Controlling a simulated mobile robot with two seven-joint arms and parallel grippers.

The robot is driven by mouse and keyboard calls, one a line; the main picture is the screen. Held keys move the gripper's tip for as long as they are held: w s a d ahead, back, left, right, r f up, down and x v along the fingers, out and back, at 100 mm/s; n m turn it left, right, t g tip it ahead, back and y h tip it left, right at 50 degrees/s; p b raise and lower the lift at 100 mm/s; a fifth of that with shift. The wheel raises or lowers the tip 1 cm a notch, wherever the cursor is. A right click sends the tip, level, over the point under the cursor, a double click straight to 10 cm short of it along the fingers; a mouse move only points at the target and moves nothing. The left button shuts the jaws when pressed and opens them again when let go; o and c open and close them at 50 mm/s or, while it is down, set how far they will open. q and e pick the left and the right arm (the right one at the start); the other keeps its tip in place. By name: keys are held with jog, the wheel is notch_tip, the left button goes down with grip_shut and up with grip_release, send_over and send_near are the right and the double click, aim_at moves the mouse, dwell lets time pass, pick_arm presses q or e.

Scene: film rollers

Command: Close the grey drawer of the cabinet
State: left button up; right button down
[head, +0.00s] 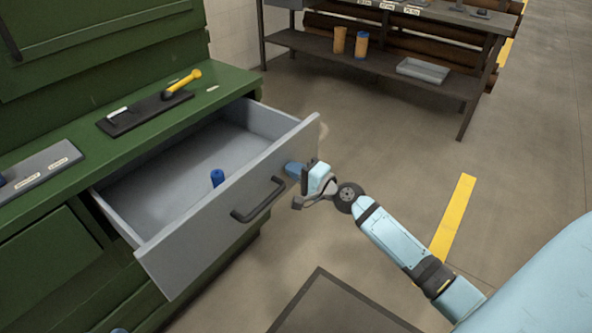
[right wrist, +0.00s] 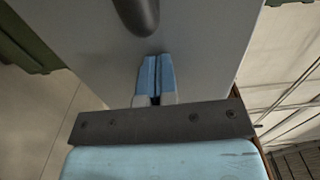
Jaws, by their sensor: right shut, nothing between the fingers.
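The grey drawer (head: 215,210) stands pulled out of the green cabinet (head: 225,82). A dark handle (head: 258,201) is on its front, and a small blue cylinder (head: 217,178) is inside. My right gripper (head: 291,169) is shut and empty, with its blue fingertips at the drawer front, right of the handle. In the right wrist view the shut fingertips (right wrist: 155,68) point at the grey front (right wrist: 200,50), below the handle (right wrist: 138,14); I cannot tell whether they touch it.
A black tray with a yellow-handled tool (head: 183,83) and a grey tray (head: 40,168) lie on the cabinet top. A dark shelf unit (head: 400,68) with orange containers stands at the back. A dark mat (head: 340,305) lies on the floor in front.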

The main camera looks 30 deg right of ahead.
jog(key=b+x, duration=0.1)
jog(key=x, duration=1)
jog(key=shift+w, duration=0.1)
jog(key=b+x, duration=0.1)
jog(key=x, duration=0.3)
jog(key=shift+a+f, duration=0.1)
jog(key=shift+f, duration=0.05)
jog(key=b, duration=0.3)
send_over(234, 154)
jog(key=s, duration=0.1)
jog(key=shift+w, duration=0.4)
pick_arm(q)
jog(key=shift+s+d+f+m+h, duration=0.15)
jog(key=shift+d+f+m+h, duration=0.15)
jog(key=shift+d+f+h, duration=0.45)
pick_arm(e)
jog(key=shift+r, duration=0.4)
pick_arm(q)
jog(key=shift+d+r, duration=0.1)
jog(key=shift+r, duration=0.05)
pick_arm(e)
jog(key=shift+w+r, duration=0.1)
pick_arm(q)
jog(key=shift+r, duration=0.1)
